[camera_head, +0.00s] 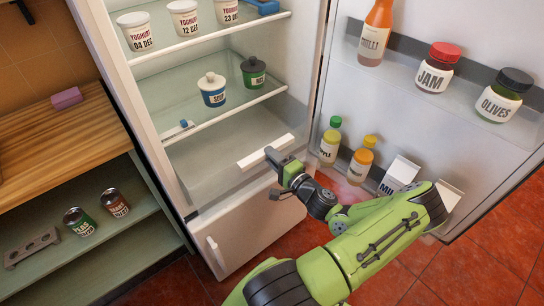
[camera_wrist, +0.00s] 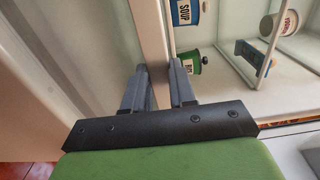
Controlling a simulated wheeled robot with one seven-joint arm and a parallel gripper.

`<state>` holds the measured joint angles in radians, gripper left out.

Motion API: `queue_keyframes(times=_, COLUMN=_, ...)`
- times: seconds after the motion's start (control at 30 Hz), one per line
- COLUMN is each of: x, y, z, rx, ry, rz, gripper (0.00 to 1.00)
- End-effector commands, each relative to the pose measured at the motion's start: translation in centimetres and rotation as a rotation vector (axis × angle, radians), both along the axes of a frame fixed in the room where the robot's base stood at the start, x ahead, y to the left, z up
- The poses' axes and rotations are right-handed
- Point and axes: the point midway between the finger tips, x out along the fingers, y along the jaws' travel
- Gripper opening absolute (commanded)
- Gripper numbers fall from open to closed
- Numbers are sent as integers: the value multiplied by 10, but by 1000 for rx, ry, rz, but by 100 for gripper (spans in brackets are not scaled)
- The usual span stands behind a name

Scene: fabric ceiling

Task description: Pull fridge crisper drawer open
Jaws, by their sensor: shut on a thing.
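The fridge's clear crisper drawer (camera_head: 215,168) is in the lower part of the fridge, below the glass shelves. Its white bar handle (camera_head: 256,152) runs along the front. My gripper (camera_head: 279,157) is at the right end of this handle, its fingers closed around it. In the wrist view, the white handle (camera_wrist: 150,35) passes between the two fingers of my gripper (camera_wrist: 160,78). The fingers hide part of the handle. I cannot tell how far out the drawer stands.
The open fridge door (camera_head: 385,110) holds a jam jar (camera_head: 439,68), olives and several bottles close to my arm. Soup (camera_head: 212,90) and another pot stand on the shelf above the drawer. A wooden counter (camera_head: 65,145) is at left. Red tiled floor (camera_head: 490,260) is at right.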

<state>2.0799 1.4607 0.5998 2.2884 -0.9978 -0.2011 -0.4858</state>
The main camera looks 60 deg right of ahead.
Motion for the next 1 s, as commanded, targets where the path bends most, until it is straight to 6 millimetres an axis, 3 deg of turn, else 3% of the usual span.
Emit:
queue_keyframes(times=0.23, x=-1, y=0, z=-6, rx=4, ry=16, rz=-1, gripper=0)
queue_keyframes(times=0.27, x=-1, y=0, z=-6, rx=4, ry=16, rz=-1, gripper=28)
queue_keyframes(times=0.4, x=0, y=0, z=-5, rx=3, ry=13, rz=-1, gripper=47)
queue_keyframes(times=0.73, x=-7, y=1, z=-2, rx=2, ry=8, rz=-2, gripper=47)
queue_keyframes(times=0.87, x=-33, y=9, z=-2, rx=5, ry=9, rz=-6, gripper=47)
queue_keyframes(times=1.0, x=-72, y=21, z=-1, rx=4, ry=9, rz=-7, gripper=47)
